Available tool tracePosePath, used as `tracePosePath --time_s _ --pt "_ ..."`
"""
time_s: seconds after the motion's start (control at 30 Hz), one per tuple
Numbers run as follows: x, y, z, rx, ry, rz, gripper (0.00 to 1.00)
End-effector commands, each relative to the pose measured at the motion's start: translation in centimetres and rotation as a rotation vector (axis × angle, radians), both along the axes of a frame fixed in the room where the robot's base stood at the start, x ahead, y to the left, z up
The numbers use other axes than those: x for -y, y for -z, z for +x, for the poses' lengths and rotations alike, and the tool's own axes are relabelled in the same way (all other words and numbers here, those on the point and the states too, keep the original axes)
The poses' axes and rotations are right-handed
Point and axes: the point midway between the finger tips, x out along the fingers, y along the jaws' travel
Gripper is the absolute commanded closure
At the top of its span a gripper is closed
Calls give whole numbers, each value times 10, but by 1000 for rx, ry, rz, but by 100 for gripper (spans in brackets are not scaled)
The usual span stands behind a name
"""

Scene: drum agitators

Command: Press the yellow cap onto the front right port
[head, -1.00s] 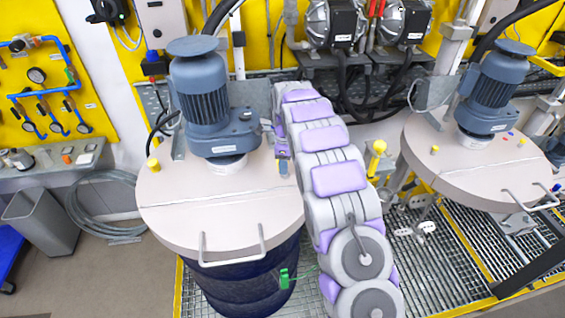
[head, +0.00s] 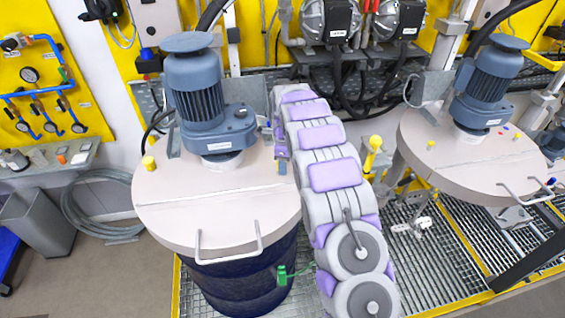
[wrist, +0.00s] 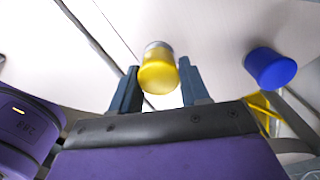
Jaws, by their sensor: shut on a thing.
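In the wrist view, my gripper (wrist: 159,66) has its two dark fingers on either side of the yellow cap (wrist: 158,77) and is shut on it. A silver ring shows at the cap's far end, against the pale drum lid (wrist: 215,30). I cannot tell whether the cap is seated on a port. In the head view, my gripper (head: 281,160) is at the right edge of the left drum's lid (head: 225,215). The held cap and its port are not clear there.
A blue cap (wrist: 270,68) is right of my gripper in the wrist view. On the left lid stand a motor (head: 197,95), another yellow cap (head: 149,163) and a front handle (head: 228,250). A second drum lid (head: 470,165) is at right. A yellow-topped post (head: 374,150) stands between.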

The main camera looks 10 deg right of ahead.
Motion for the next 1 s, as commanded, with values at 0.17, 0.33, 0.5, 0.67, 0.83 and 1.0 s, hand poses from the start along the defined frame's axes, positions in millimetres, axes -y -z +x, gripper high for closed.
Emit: tracePosePath --time_s 0.17,0.33,0.5,0.67,0.83,1.0 --pt "2 1 -1 -3 1 -2 83" --pt "3 2 -1 -3 2 -2 83" --pt "4 4 -1 -3 2 -1 83" --pt "5 6 -1 -3 2 -1 83" --pt "5 8 -1 -3 3 -1 83" --pt "6 9 -1 -2 3 -2 83"
